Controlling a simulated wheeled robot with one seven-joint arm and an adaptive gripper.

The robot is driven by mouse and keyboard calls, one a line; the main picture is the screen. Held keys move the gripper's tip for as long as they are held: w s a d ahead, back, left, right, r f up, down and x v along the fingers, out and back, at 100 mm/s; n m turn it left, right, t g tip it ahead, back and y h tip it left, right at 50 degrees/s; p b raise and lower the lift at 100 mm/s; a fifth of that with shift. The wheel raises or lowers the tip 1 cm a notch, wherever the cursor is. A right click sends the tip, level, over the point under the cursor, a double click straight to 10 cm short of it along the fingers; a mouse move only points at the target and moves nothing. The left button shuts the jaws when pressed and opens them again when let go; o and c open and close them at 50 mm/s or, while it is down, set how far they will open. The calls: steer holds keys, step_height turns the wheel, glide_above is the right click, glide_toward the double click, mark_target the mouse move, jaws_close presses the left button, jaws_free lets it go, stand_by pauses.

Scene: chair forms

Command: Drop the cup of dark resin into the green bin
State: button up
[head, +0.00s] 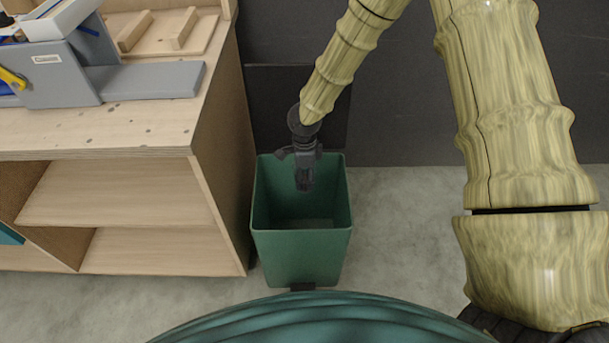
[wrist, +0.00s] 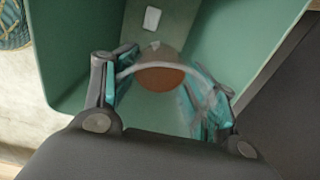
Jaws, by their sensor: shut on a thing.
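The green bin (head: 300,258) stands on the floor beside the wooden bench, open at the top. My gripper (head: 304,182) points down over the bin's opening, with its fingers about at rim level or just inside. In the wrist view, my gripper (wrist: 158,88) is shut on the cup of dark resin (wrist: 160,78), with one teal-padded finger on each side. The cup shows a pale curved rim and brown contents. In the wrist view, the walls of the green bin (wrist: 75,45) surround the cup. In the head view, the cup cannot be made out against the dark gripper.
The wooden bench (head: 130,210) with open shelves stands close left of the bin. A grey device (head: 60,75) and a wooden tray (head: 160,35) are on its top. A dark wall (head: 400,110) is behind. Grey floor (head: 405,225) right of the bin is clear.

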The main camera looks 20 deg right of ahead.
steer(key=shift+f+b, duration=1)
steer(key=shift+f, duration=0.25)
steer(key=o, duration=0.9)
step_height(320, 180, up, 12)
steer(key=shift+r, duration=0.1)
